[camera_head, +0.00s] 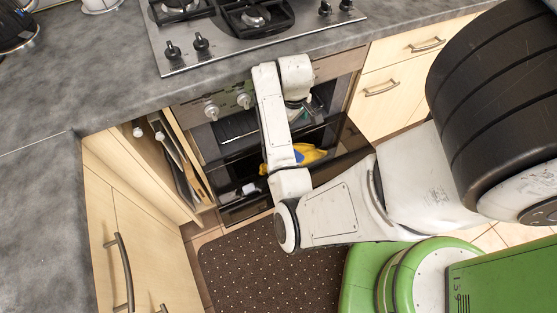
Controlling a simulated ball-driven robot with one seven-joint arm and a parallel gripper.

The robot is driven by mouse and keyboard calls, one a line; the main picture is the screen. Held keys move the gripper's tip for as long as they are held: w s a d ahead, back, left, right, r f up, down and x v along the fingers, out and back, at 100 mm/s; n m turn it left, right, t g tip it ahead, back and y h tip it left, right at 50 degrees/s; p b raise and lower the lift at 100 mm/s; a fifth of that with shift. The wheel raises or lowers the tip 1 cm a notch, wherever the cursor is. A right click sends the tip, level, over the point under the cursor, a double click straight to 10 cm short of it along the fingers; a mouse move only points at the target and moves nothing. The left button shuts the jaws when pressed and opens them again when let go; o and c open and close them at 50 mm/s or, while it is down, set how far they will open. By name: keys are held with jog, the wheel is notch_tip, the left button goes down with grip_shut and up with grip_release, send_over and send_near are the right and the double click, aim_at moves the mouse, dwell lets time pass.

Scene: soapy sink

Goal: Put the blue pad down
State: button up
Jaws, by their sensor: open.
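My gripper (309,111) is at the end of my white arm, in front of the oven, and points down. It is small and partly hidden by my wrist, and its jaws are open. A yellow item with a blue part (298,157) shows below the gripper, beside my forearm, over the dark oven door (345,147). I cannot tell for sure whether the blue part is the blue pad. A gap shows between it and the gripper.
The oven door is lowered. A narrow pull-out cabinet (139,173) with boards stands open left of the oven. A stove (220,47) is on the grey counter (90,85) above. A brown dotted mat (265,275) lies on the floor. Drawers (395,83) are at right.

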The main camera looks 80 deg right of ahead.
jog(key=w+a+r+n+h, duration=0.2)
jog(key=w+a+r+h, duration=0.1)
jog(key=a+r, duration=0.1)
jog(key=s+a+f+n+y, duration=0.1)
jog(key=s+a+y, duration=0.1)
jog(key=a, duration=0.9)
jog(key=s+a+f+n+t+y, duration=0.1)
jog(key=s+a+f, duration=0.1)
jog(key=a, duration=0.9)
jog(key=shift+a+f+n+y, duration=0.15)
jog(key=shift+a+n+y, duration=0.25)
notch_tip(320, 180, up, 4)
jog(key=p, duration=0.3)
jog(key=shift+f+p, duration=0.15)
jog(key=shift+p, duration=0.2)
